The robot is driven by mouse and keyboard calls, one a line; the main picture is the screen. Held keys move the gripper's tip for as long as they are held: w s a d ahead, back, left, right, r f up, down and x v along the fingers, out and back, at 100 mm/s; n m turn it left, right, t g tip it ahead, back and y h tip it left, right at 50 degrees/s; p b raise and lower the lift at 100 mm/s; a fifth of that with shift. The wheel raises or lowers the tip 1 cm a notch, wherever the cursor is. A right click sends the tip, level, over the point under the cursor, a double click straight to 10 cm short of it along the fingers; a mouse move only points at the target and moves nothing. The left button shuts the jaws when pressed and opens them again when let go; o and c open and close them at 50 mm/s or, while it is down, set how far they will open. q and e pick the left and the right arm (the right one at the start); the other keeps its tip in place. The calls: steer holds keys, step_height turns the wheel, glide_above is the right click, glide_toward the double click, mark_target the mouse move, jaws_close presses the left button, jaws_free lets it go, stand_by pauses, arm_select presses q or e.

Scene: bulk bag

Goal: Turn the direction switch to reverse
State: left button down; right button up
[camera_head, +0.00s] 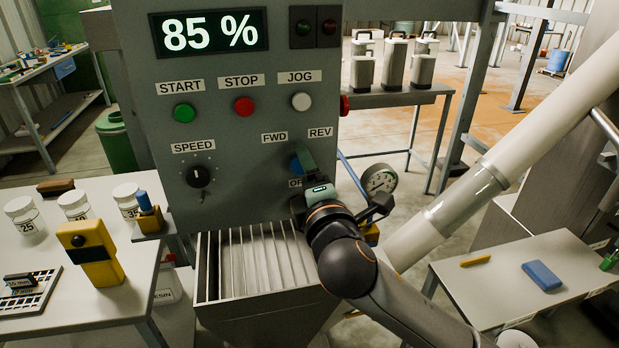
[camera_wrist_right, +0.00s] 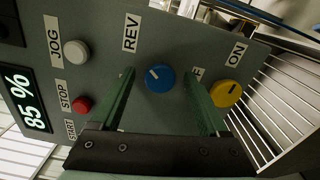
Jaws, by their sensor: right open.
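The direction switch is a blue knob (camera_wrist_right: 160,78) on the grey control panel (camera_head: 230,140). In the right wrist view its white mark points up and left, towards the REV label (camera_wrist_right: 131,32). In the head view the knob (camera_head: 297,163) is partly hidden by my right gripper (camera_head: 303,160), beneath the FWD and REV labels. My right gripper (camera_wrist_right: 160,76) is open, with a green finger on either side of the knob. I cannot tell whether the fingers touch it. My left gripper is not in view.
A yellow knob (camera_wrist_right: 227,94) sits beside the right-hand finger in the wrist view. The black speed dial (camera_head: 198,177) and the start, stop and jog buttons are on the same panel. A pressure gauge (camera_head: 379,180) stands right of the panel. A slatted hopper (camera_head: 255,262) lies below.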

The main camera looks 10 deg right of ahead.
steer(key=s+p, duration=0.2)
steer(key=s, duration=1)
steer(key=shift+s, duration=0.25)
